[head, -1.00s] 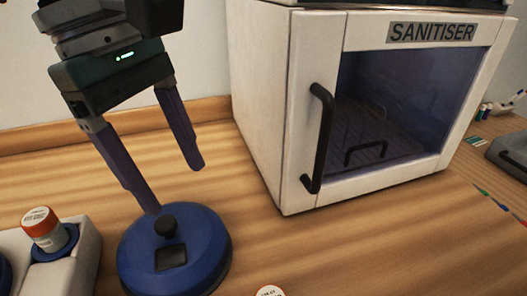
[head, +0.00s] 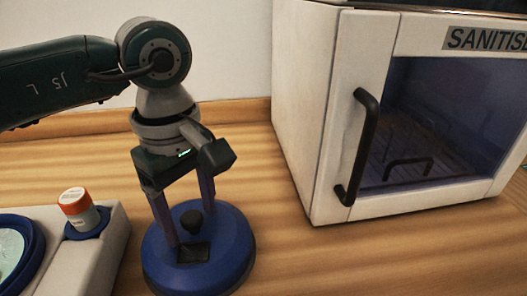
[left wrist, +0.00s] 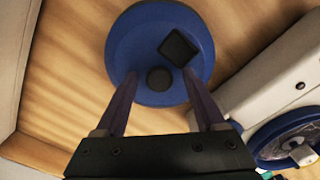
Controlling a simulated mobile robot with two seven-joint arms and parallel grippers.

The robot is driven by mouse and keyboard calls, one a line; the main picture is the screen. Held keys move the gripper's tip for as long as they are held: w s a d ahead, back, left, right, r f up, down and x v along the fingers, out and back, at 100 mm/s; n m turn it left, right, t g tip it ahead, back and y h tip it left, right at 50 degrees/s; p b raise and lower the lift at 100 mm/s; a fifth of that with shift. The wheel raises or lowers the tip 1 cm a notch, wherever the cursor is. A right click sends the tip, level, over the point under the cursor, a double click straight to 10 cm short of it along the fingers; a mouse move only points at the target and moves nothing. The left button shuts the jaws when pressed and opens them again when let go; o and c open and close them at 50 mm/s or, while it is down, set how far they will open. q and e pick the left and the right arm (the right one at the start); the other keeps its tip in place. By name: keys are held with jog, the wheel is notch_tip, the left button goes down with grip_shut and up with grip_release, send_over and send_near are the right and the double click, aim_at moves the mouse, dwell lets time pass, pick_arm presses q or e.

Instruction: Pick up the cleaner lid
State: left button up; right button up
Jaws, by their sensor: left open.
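The cleaner lid (head: 228,262) is a round blue disc with a black knob (head: 191,221) and a black square patch on top, lying on the wooden worktop. My left gripper (head: 191,224) is open, pointing down over the lid, with one finger on each side of the knob. In the left wrist view the blue lid (left wrist: 128,48) fills the top middle, and the knob (left wrist: 159,79) sits between the open fingers (left wrist: 159,74). I cannot tell whether the fingertips touch the lid. My right gripper is not in view.
A white sanitiser (head: 325,120) with a dark handle and a closed glass door stands at the right. A pale unit (head: 112,238) at the left holds an orange-capped vial (head: 78,208) and a blue-rimmed round part (head: 38,245). Bare worktop (head: 340,262) lies right of the lid.

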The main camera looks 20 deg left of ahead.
pick_arm(q)
grip_shut()
dwell(0.5)
